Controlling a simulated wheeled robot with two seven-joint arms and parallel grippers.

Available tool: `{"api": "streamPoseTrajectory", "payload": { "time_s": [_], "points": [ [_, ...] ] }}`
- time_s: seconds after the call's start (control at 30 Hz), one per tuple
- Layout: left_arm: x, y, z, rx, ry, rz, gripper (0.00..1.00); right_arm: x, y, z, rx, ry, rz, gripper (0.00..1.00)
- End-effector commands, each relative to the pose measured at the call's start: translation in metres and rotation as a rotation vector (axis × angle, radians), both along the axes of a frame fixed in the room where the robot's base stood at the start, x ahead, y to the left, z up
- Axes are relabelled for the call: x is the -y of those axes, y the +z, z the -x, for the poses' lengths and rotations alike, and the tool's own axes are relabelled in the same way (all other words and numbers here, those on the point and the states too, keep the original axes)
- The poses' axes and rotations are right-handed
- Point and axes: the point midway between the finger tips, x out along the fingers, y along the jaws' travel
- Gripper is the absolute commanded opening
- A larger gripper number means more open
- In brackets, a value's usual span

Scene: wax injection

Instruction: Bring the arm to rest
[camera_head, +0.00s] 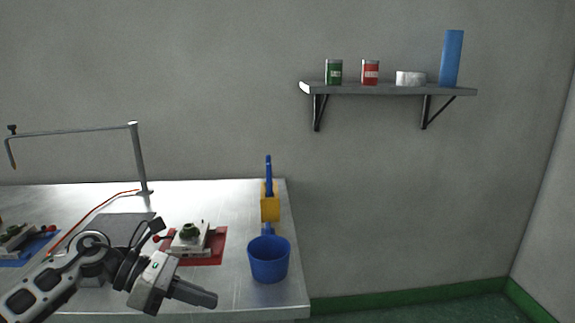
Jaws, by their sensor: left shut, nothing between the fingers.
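My left arm comes in from the lower left, over the front part of the metal table (225,200). Its gripper (214,299) is shut and empty, pointing right, near the table's front edge. In the picture it lies in front of and below the red mat (217,253) and to the left of the blue cup (268,261). I cannot tell its exact height above the table. My right arm and gripper are not in view.
A mould with a green part (190,232) sits on the red mat. A yellow holder (270,205) with a blue tool stands behind the cup. A metal stand (140,160) rises at the back left. A wall shelf (385,89) holds cans. The floor right of the table is clear.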

Motion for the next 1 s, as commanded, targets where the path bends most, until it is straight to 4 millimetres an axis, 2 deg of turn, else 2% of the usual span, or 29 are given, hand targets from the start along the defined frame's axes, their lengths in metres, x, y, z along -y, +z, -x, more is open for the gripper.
{"api": "streamPoseTrajectory", "payload": {
  "time_s": [0.03,0.1,0.2,0.27,0.37,0.43,0.5,0.6,0.63,0.7,0.8,1.0],
  "points": [
    [0.036,-0.007,0.014,-0.119,0.066,0.191,0.0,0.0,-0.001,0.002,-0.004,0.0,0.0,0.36],
    [0.066,-0.003,0.022,-0.306,0.201,0.45,0.0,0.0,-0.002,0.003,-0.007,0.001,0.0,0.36],
    [0.08,-0.003,0.027,-0.632,0.424,0.797,0.0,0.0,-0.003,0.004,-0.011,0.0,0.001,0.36],
    [0.076,-0.012,0.027,-0.855,0.576,0.993,0.0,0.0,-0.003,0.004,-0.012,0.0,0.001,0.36],
    [0.056,-0.05,0.035,-1.252,0.854,1.289,0.0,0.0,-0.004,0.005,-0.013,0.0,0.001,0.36],
    [0.038,-0.09,0.051,-1.54,1.069,1.475,0.0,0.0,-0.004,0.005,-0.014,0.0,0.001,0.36],
    [0.024,-0.131,0.076,-1.799,1.27,1.625,0.0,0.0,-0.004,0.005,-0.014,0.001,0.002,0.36],
    [0.013,-0.176,0.117,-2.072,1.503,1.765,0.0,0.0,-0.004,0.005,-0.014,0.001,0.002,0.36],
    [0.012,-0.186,0.128,2.061,-1.508,-1.734,0.0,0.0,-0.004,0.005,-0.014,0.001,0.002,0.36],
    [0.01,-0.204,0.151,1.961,-1.455,-1.608,0.0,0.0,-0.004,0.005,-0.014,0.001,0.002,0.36],
    [0.009,-0.219,0.173,1.871,-1.409,-1.503,0.0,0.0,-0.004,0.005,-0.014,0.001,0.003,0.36],
    [0.01,-0.225,0.183,1.831,-1.388,-1.453,0.0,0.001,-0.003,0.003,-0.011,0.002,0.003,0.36]
  ]
}}
